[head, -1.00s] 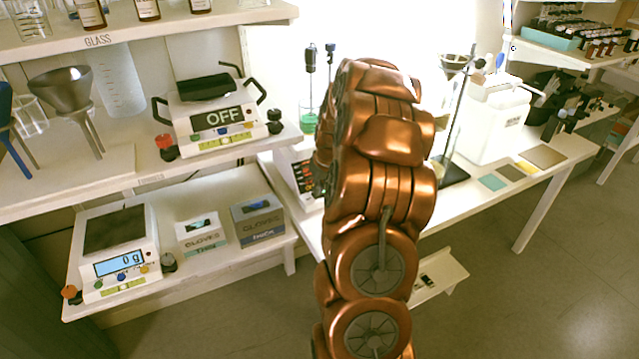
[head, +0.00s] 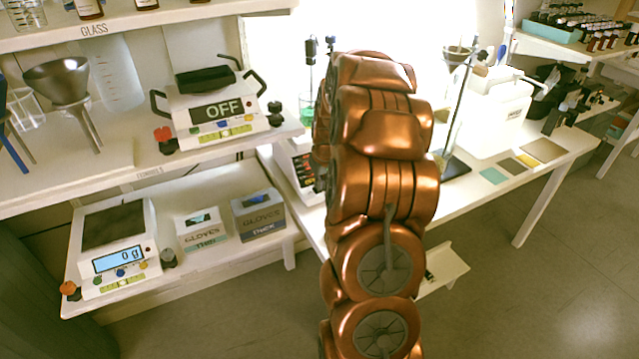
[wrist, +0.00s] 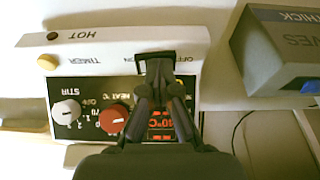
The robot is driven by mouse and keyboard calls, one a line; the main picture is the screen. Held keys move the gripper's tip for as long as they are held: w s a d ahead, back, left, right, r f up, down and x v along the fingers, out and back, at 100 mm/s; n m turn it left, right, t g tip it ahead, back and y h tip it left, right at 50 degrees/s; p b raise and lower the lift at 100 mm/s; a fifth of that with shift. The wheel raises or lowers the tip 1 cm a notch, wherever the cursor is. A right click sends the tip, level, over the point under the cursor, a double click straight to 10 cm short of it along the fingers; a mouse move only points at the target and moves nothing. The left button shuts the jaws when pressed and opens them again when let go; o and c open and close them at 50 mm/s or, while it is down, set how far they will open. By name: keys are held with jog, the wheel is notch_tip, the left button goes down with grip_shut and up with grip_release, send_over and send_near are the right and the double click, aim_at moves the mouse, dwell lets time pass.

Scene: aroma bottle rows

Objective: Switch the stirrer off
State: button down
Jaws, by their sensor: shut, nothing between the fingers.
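The stirrer (wrist: 88,87) fills much of the wrist view, with its panel upside down. It has a white STIR knob (wrist: 66,113), a red HEAT knob (wrist: 113,119) and a lit red display partly behind my fingers. A black rocker switch (wrist: 170,54) sits between the ON and OFF labels. My gripper (wrist: 157,64) is shut and empty, its tips in front of this switch; I cannot tell whether they touch it. In the head view the stirrer (head: 300,172) stands on the white bench, partly hidden by my arm, which also hides the gripper.
A grey-and-white gloves box (wrist: 285,55) is close on the right in the wrist view. In the head view, a hot press (head: 215,112) reading OFF and a scale (head: 118,250) stand on shelves at left. A white jug-like container (head: 495,110) stands on the bench at right.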

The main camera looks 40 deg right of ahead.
jog(key=shift+s+d+r, duration=0.1)
jog(key=shift+s+d, duration=0.05)
jog(key=shift+d, duration=0.3)
jog(key=w+a+b+v, duration=0.1)
jog(key=a+v, duration=0.1)
jog(key=v, duration=1.1)
jog(key=shift+w+r, duration=0.3)
jog(key=shift+r, duration=0.15)
